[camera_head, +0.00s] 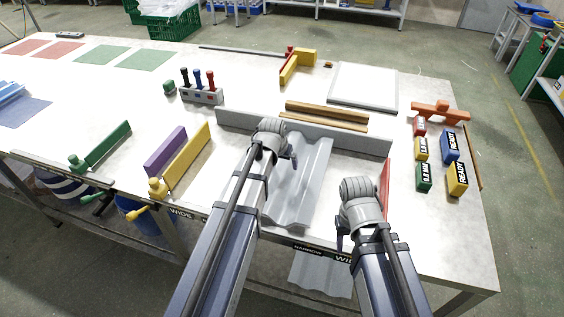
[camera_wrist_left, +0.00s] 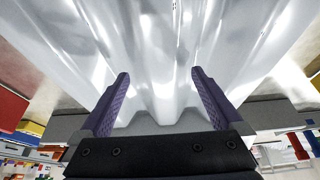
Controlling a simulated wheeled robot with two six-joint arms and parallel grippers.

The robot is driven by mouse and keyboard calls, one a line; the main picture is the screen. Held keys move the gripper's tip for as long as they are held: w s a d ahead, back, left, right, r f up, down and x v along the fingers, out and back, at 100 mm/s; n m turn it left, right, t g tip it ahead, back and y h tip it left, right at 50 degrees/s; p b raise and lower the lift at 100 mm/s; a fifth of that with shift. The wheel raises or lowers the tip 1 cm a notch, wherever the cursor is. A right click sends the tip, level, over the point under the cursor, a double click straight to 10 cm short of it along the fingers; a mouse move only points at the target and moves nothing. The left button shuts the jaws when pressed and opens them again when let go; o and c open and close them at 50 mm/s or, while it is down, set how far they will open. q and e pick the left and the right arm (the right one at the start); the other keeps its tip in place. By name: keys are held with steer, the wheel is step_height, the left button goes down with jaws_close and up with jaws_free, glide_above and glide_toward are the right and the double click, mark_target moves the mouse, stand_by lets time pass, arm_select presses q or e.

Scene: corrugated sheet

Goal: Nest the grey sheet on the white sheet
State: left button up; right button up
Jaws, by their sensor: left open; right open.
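A light grey corrugated sheet (camera_head: 303,180) lies on the table in front of a long grey bar, its ridges running front to back. My left arm covers its left part. Another pale corrugated sheet (camera_head: 322,277) shows below the table's front edge. I cannot tell for certain which sheet is the white one. My left gripper (camera_head: 291,163) is open at the sheet on the table. In the left wrist view, the open fingers (camera_wrist_left: 160,98) stand either side of the wavy end of a glossy pale sheet (camera_wrist_left: 150,50). My right gripper (camera_head: 342,232) is open near the front edge, right of the sheet.
The long grey bar (camera_head: 350,137) stands behind the sheet, with wooden strips (camera_head: 325,112) beyond it. A red upright piece (camera_head: 385,180) is at the right. Labelled blocks (camera_head: 450,145) stand farther right. Yellow (camera_head: 187,155) and purple (camera_head: 165,150) bars lie left of my left arm.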

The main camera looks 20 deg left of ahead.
arm_select(q)
steer(key=p+v, duration=0.6)
steer(key=v, duration=0.1)
steer(key=shift+r, duration=0.1)
stand_by(0.5)
steer(key=s+d+m+g, duration=0.1)
steer(key=s+d+g, duration=0.1)
steer(key=s+d, duration=0.4)
steer(key=s+d+f+m+g+y, duration=0.1)
steer(key=s+d, duration=0.6)
steer(key=s, duration=0.8)
steer(key=shift+d+f+m+g+y, duration=0.2)
steer(key=shift+f+m+g+y, duration=0.1)
steer(key=shift+m+g, duration=0.5)
